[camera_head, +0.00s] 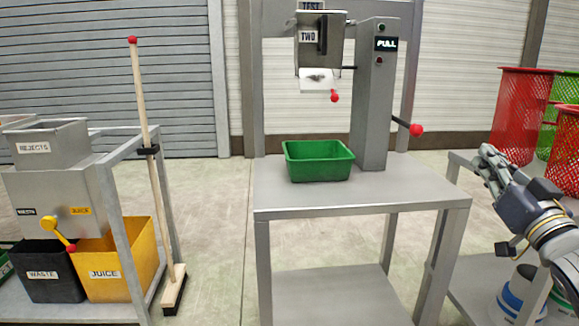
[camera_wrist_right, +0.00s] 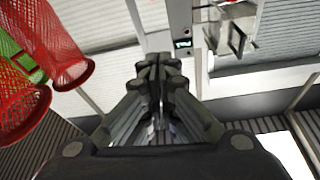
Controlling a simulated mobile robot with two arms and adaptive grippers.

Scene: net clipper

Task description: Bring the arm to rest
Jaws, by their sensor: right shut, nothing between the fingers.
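My right gripper (camera_head: 490,163) is at the right of the head view, at the end of my right arm (camera_head: 545,220). It is raised near the left edge of the right-hand table and points up and to the left. In the right wrist view its fingers (camera_wrist_right: 158,72) are closed together with nothing between them. It is apart from the grey machine with the PULL display (camera_head: 387,44) and touches nothing that I can see. My left gripper is not in view.
A green tray (camera_head: 318,161) sits on the middle metal table (camera_head: 400,190). A red-knobbed lever (camera_head: 415,130) sticks out toward my right gripper. Red mesh baskets (camera_head: 520,110) stand behind my right arm. At left are a rejects bin (camera_head: 48,148), a waste bin (camera_head: 42,274) and a juice bin (camera_head: 105,290).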

